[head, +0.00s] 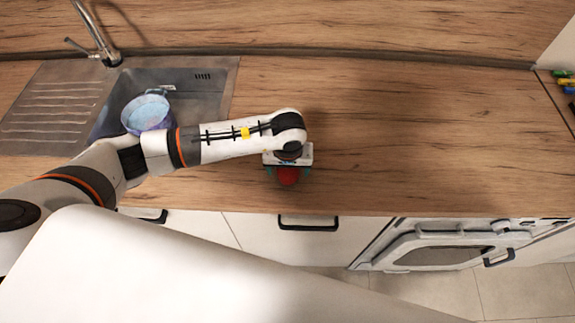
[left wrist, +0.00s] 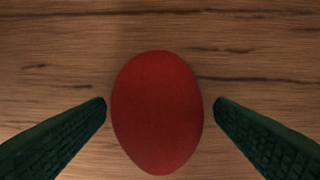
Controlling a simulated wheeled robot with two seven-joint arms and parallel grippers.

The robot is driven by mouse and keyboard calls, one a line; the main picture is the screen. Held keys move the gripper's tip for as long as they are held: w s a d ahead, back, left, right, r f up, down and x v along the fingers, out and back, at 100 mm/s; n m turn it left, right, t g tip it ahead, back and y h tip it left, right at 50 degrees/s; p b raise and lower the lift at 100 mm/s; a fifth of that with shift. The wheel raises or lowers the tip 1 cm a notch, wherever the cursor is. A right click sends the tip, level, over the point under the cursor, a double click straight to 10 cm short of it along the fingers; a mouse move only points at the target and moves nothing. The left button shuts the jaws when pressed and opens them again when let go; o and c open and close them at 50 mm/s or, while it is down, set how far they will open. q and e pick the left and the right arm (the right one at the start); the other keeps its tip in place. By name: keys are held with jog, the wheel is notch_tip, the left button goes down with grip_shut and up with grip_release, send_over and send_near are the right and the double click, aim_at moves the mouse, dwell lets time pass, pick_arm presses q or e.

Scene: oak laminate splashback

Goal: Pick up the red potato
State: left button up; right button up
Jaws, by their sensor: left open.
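The red potato (head: 288,176) lies on the wooden countertop near its front edge. In the left wrist view the red potato (left wrist: 157,112) is a smooth oval. My left gripper (head: 288,172) is over it, and the wrist hides part of the potato in the head view. In the left wrist view the two dark green fingers of my left gripper (left wrist: 160,104) are apart, one on each side of the potato. A narrow strip of wood shows between each fingertip and the potato. My right gripper is not in view.
A metal sink (head: 218,92) with a blue pot (head: 148,112) in it is at the left, under a faucet (head: 98,35). The countertop (head: 430,130) to the right is clear. An oven (head: 430,248) and drawers are below the front edge. Colourful items (head: 565,82) lie at the far right.

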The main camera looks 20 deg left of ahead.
pick_arm(q)
jog(key=shift+w+f, duration=0.1)
jog(key=shift+f, duration=0.3)
jog(key=shift+c, duration=0.5)
jog(key=c, duration=1)
jog(key=shift+r, duration=0.1)
